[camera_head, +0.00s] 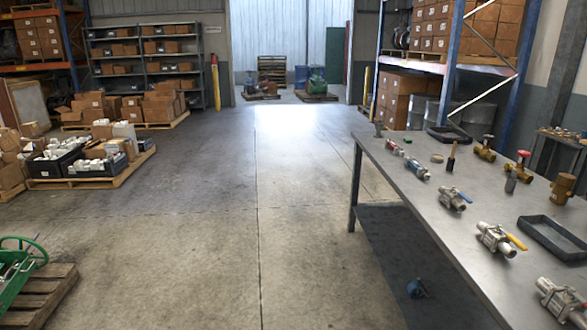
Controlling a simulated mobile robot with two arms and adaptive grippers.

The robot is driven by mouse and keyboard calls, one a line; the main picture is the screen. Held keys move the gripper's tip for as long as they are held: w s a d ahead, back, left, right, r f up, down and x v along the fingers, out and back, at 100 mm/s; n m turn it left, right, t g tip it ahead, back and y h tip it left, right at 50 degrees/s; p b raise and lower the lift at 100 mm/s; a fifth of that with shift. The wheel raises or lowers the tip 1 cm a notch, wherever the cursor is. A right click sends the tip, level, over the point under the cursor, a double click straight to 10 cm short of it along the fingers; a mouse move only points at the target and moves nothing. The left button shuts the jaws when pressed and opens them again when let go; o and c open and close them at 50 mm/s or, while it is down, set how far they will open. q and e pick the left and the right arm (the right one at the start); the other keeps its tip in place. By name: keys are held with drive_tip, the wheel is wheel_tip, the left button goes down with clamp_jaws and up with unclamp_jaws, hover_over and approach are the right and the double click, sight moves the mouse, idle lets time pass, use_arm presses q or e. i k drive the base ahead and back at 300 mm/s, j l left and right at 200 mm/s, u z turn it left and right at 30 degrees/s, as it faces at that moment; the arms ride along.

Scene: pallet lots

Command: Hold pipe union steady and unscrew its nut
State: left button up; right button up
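No pipe union can be singled out with certainty. A grey metal workbench (500,205) on the right carries several metal fittings and valves. A brass fitting (562,188) is near the right edge. Neither of my grippers is in view.
Pallets with boxes (160,106) stand at left; a wooden pallet (45,297) is near left. The middle floor (220,220) is clear.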

sight(379, 130)
drive_tip(key=i, duration=2.05)
drive_tip(key=i+z, duration=0.1)
drive_tip(key=i, duration=0.35)
drive_tip(key=i+j+z, duration=0.15)
drive_tip(key=i, duration=0.35)
drive_tip(key=i+j+z, duration=0.1)
drive_tip(key=i, duration=0.35)
drive_tip(key=i+j+z, duration=0.1)
drive_tip(key=i, duration=0.4)
